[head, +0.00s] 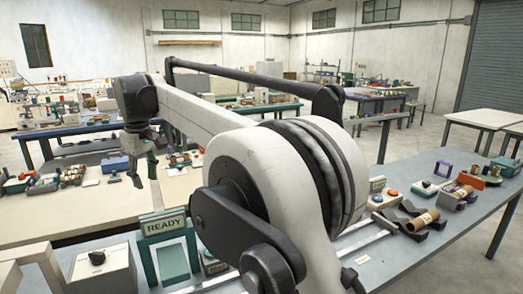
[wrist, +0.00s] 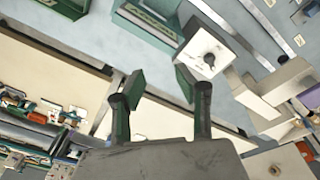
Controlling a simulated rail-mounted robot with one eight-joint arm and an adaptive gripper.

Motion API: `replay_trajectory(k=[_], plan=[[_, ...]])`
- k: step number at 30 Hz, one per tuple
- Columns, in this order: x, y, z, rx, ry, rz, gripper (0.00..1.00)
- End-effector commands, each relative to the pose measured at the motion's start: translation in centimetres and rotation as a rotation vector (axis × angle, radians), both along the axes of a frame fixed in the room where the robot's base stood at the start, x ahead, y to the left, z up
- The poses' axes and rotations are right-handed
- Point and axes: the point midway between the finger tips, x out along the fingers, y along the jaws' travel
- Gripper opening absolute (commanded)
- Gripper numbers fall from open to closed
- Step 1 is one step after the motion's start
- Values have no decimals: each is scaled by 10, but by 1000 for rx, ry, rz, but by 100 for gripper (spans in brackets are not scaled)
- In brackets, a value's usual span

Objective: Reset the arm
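My gripper (head: 143,160) hangs down at the end of my raised arm, at the left in the head view, over the cream tabletop. In the wrist view my gripper (wrist: 158,90) has its two green-padded fingers spread well apart, with nothing between them. It is open and empty. My large white and black arm links fill the middle of the head view and hide part of the bench behind them.
A green stand marked READY (head: 165,245) and a white box with a black knob (head: 100,270) stand on the near bench. The knob box (wrist: 207,55) also shows beyond the fingers in the wrist view. Brown spools (head: 422,221) lie at the right.

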Motion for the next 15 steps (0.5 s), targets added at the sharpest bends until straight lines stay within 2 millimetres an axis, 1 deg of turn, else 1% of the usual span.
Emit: replay_trajectory(k=[1, 7, 11, 12, 14, 15], plan=[[1, -22, 9, 9, -8, -34, 32], [0, -97, 34, 48, -46, -164, 32], [-8, -146, 46, 73, -70, -249, 32], [-11, -161, 48, 80, -78, -275, 32], [-17, -183, 52, 93, -90, -313, 32], [-22, -198, 53, 100, -98, -340, 32]])
